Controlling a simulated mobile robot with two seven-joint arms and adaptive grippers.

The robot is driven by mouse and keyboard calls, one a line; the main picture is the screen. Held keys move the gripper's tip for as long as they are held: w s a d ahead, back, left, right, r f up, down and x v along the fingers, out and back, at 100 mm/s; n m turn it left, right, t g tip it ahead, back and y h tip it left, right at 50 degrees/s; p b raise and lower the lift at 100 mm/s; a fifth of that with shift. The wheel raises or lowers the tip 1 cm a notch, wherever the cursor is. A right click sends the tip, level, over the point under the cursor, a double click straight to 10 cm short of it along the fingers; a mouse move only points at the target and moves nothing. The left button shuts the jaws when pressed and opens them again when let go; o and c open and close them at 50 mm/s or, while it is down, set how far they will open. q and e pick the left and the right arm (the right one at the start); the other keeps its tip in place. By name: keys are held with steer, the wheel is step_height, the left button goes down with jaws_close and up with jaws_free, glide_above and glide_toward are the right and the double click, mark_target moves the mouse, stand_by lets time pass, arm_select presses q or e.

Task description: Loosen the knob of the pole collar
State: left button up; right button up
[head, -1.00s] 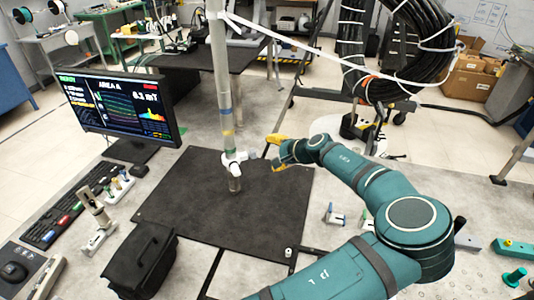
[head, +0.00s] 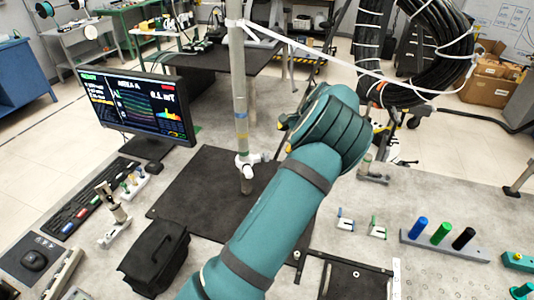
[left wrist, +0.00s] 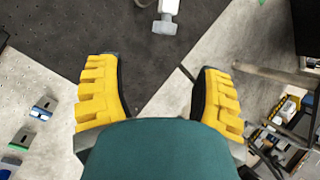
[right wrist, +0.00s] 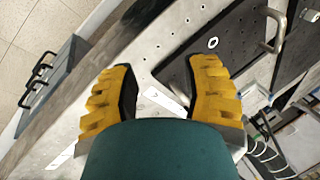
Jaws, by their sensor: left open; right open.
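The white pole collar (head: 244,160) sits around the upright pole (head: 241,95) low down, above the black mat. Its pale knob (head: 259,157) sticks out to the right. In the left wrist view the knob (left wrist: 164,26) shows at the top, beyond the fingertips, with part of the collar (left wrist: 168,5) above it. My left gripper (left wrist: 157,66) is open and empty, apart from the knob. In the head view only a bit of its yellow finger (head: 293,119) shows, up and right of the collar; my arm hides the rest. My right gripper (right wrist: 163,66) is open and empty.
A monitor (head: 140,103) and a black bag (head: 155,257) stand left of the mat (head: 185,194). A holder with coloured pegs (head: 445,245) lies at right. A white cable (head: 330,56) runs from the pole to a coil (head: 415,45). A black perforated panel (right wrist: 230,50) is under my right gripper.

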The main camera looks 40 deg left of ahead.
mark_target(266, 156)
arm_select(q)
steer(key=x, duration=1.2)
steer(key=shift+s+a, duration=0.1)
steer(key=shift+a, duration=0.45)
jaws_close()
